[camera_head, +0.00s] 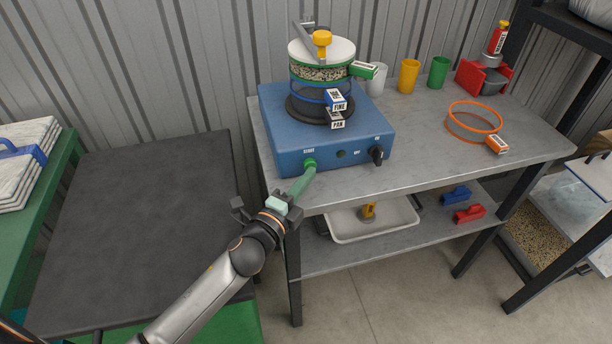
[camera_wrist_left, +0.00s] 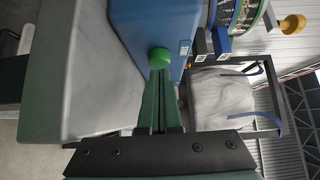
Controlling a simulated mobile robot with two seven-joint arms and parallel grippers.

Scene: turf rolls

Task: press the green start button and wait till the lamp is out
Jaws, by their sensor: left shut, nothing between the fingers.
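The blue sieve shaker base (camera_head: 290,135) stands on the grey bench. Its green start button (camera_head: 310,162) is on the front face, at the left under the START label. The button also shows in the left wrist view (camera_wrist_left: 159,56). A small round lamp (camera_head: 341,153) right of it looks dark green and unlit. A black knob (camera_head: 376,154) is further right. My left gripper (camera_head: 311,172) is shut and empty, its green fingertips right at the button. I cannot tell whether they touch or press it. My right gripper is not in view.
A sieve stack with FINE and PAN tags (camera_head: 322,90) is clamped on the base. Cups (camera_head: 409,75), a red holder (camera_head: 483,78) and an orange sieve ring (camera_head: 474,121) stand to the right. The lower shelf carries a white tray (camera_head: 372,218).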

